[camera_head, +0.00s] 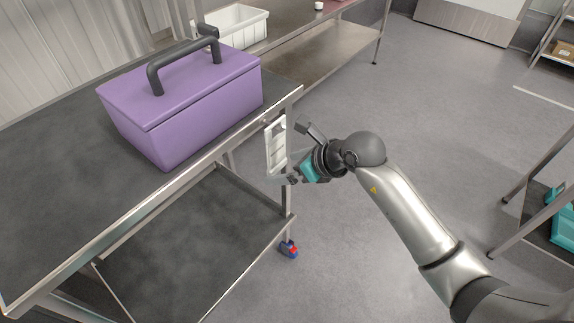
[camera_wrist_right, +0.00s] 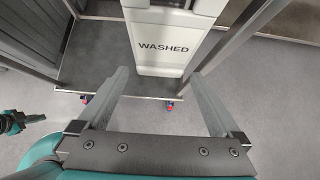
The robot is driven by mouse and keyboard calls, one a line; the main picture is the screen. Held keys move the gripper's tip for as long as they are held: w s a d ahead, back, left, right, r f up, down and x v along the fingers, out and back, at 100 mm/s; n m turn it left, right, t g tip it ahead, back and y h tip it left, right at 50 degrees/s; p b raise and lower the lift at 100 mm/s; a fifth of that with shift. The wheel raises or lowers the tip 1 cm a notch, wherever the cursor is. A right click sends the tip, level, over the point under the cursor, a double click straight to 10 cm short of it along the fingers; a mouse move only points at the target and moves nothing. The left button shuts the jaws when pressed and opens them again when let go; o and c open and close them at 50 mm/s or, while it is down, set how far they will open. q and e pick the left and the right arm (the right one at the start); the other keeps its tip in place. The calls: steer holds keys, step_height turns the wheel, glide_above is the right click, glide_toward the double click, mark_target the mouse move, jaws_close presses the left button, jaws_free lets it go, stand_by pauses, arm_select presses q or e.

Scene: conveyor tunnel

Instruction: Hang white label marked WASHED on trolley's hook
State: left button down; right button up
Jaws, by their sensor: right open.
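The white label (camera_head: 275,148) hangs upright at the trolley's right corner, just below the top's edge. It also shows in the right wrist view (camera_wrist_right: 165,62), with WASHED readable on it. The trolley (camera_head: 200,163) has a dark top and a lower shelf. The hook is not clearly visible, so I cannot tell whether the label's top is around it. My right gripper (camera_head: 293,153) is open beside the label. In the right wrist view its fingers (camera_wrist_right: 158,80) stand apart on either side of the label's lower end, with gaps showing. My left gripper is not in the head view.
A purple box (camera_head: 185,95) with a dark handle stands on the trolley top. Behind is a table with a white bin (camera_head: 237,27). A rack with a teal item (camera_head: 562,222) stands at right. The floor (camera_head: 440,110) between is clear.

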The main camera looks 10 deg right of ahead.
arm_select(q)
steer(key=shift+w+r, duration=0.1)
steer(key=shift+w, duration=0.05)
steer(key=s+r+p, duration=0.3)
steer(key=p, duration=0.1)
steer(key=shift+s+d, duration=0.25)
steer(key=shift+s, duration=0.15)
arm_select(e)
steer(key=v, duration=1.5)
steer(key=shift+r, duration=0.15)
stand_by(0.3)
